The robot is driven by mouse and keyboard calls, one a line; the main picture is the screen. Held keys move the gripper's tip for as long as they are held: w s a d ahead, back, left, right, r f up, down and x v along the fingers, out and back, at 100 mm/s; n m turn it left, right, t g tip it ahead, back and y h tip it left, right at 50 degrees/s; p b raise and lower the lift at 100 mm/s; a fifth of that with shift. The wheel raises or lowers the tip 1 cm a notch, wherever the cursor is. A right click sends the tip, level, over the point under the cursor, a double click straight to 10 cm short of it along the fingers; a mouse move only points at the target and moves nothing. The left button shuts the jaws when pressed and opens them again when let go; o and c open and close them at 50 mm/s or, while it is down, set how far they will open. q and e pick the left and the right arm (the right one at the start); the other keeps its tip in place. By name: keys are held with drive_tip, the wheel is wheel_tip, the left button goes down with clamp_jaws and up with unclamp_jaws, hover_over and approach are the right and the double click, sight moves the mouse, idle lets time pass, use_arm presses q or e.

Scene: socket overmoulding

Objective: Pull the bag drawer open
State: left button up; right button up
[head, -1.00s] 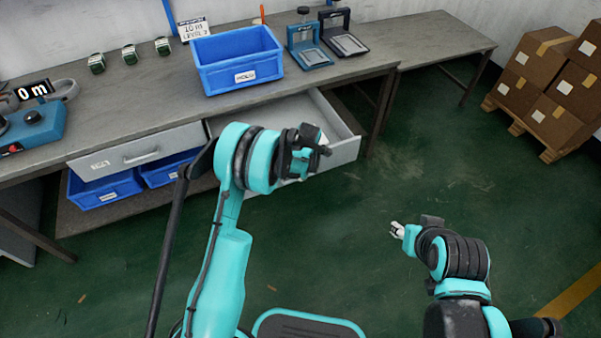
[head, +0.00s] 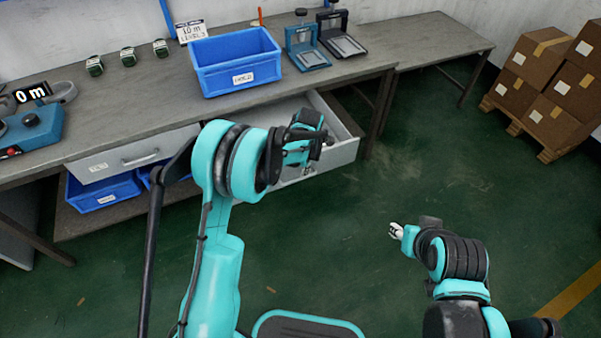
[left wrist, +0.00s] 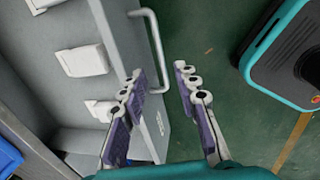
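The bag drawer (head: 345,150) is pulled out from under the right part of the bench. In the left wrist view its grey front wall (left wrist: 115,25) and bar handle (left wrist: 157,50) show, with white packs (left wrist: 85,60) inside. My left gripper (head: 308,165) is at the drawer front and hides part of it. In the left wrist view its two fingers (left wrist: 160,85) are apart, and the handle shows between them in the picture. Whether they touch it I cannot tell. My right gripper (head: 396,231) is away from the bench, over the floor; its finger opening is too small to judge.
A shut drawer (head: 135,155) is to the left, above blue bins (head: 105,192). A blue crate (head: 235,62) and two press-like stands (head: 306,50) are on the bench (head: 150,95). Stacked boxes (head: 545,80) stand at the right. The floor before the bench is clear.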

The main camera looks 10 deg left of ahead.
use_arm(q)
drive_tip(key=shift+s+d+r, duration=0.15)
drive_tip(key=shift+s+r, duration=0.05)
drive_tip(key=shift+r, duration=0.95)
drive_tip(key=shift+s+d+r, duration=0.1)
drive_tip(key=shift+s+r, duration=0.05)
drive_tip(key=shift+r, duration=1)
drive_tip(key=shift+r, duration=0.1)
drive_tip(key=s+a+r+m+t, duration=0.1)
drive_tip(key=s+a+r+m, duration=0.1)
drive_tip(key=s+r+m, duration=0.45)
drive_tip(key=s+a+r+m+t, duration=0.2)
drive_tip(key=s+a+r+m, duration=0.1)
drive_tip(key=s+r+m, duration=0.4)
drive_tip(key=s+a+m+t+h, duration=0.1)
drive_tip(key=s+a+m+t, duration=0.1)
drive_tip(key=s+m, duration=0.9)
drive_tip(key=s, duration=0.3)
drive_tip(key=shift+s+r, duration=0.15)
drive_tip(key=shift+s, duration=0.25)
drive_tip(key=shift+a+m, duration=0.1)
drive_tip(key=shift+m, duration=0.15)
